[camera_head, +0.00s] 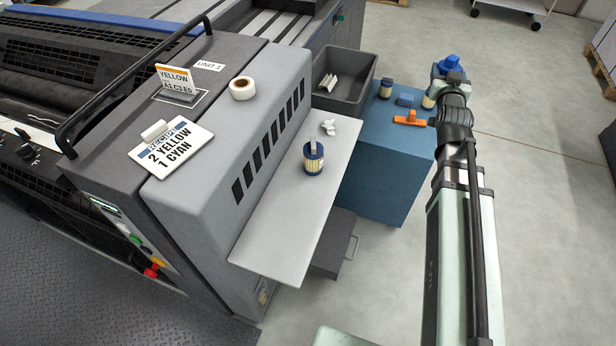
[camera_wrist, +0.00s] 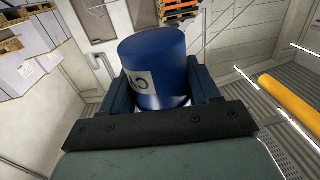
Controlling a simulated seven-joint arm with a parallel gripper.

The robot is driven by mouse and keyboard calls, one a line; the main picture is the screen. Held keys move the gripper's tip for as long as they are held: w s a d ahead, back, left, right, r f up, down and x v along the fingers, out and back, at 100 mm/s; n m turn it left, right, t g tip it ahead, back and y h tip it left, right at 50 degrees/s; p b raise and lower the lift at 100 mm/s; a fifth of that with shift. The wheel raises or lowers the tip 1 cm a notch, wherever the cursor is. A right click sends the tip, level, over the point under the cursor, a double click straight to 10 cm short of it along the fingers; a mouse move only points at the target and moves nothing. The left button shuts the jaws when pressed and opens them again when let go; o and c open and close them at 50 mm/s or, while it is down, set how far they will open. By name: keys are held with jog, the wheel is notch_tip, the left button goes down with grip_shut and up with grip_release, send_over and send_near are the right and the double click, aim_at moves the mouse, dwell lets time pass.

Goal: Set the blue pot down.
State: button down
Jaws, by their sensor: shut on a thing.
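The blue pot (camera_wrist: 152,58) fills the middle of the wrist view, with a white label bearing dark lettering on its side. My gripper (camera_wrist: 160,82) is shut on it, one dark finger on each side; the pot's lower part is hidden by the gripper. In the head view the held pot shows as a blue shape (camera_head: 450,63) at the end of my arm, beyond the blue cabinet's (camera_head: 390,165) far right corner. It appears to be held in the air. What lies directly under it is hidden by my arm.
A dark bin (camera_head: 345,95) stands behind.

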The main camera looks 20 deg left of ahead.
jog(key=shift+s+a+f, duration=0.1)
jog(key=shift+a+f, duration=0.95)
jog(key=shift+a, duration=0.2)
jog(key=shift+a+f+y, duration=0.15)
jog(key=shift+y, duration=0.15)
jog(key=n+g+y, duration=1.5)
send_over(331, 153)
notch_tip(331, 153, down, 7)
jog(key=shift+f, duration=4.9)
jog(key=shift+f, duration=0.1)
